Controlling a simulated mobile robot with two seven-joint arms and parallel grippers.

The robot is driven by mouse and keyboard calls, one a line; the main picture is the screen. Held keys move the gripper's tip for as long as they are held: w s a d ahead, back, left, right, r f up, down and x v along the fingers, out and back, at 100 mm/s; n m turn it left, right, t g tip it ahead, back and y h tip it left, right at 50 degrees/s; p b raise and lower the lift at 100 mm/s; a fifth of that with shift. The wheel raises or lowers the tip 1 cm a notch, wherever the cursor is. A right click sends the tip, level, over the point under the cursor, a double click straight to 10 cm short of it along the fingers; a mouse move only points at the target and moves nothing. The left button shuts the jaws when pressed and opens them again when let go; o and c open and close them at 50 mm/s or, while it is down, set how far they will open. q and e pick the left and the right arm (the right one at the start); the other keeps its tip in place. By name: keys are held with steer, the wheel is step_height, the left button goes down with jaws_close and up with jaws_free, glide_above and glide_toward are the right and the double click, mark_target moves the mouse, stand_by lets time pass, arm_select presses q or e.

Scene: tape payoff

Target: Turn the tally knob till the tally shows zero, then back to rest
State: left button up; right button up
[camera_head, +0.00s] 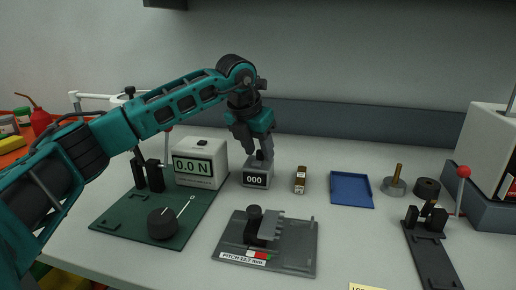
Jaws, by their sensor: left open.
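The tally (256,180) is a small grey box with a dark display that reads 000. Its dark knob (259,156) sits on top, partly hidden by my left gripper. My left gripper (258,154) points down right over the tally from the teal arm that comes in from the left. Its jaws are open, with the fingers around or just beside the knob; I cannot tell whether they touch it. My right gripper is not in view.
A display box reading 0.0 N (200,165) stands left of the tally. A green plate (130,235) and a grey fixture (290,255) lie in front. A small brown block (300,180), a blue tray (351,203) and a red-knobbed lever stand (430,250) are to the right.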

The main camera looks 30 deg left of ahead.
arm_select(q)
steer(key=shift+c, duration=0.3)
jaws_close()
steer(key=shift+d+n, duration=0.1)
steer(key=shift+n, duration=0.3)
steer(key=n+y+p, duration=0.1)
steer(key=n, duration=0.2)
steer(key=shift+d+r+n+y, duration=0.1)
steer(key=shift+d+n+y, duration=0.05)
steer(key=shift+n+y, duration=0.25)
steer(key=n+y, duration=0.1)
steer(key=n, duration=0.2)
steer(key=n+g+y+p, duration=0.1)
steer(key=n, duration=0.2)
steer(key=shift+w+d, duration=0.15)
steer(key=shift+n, duration=0.3)
steer(key=shift+o, duration=0.3)
jaws_free()
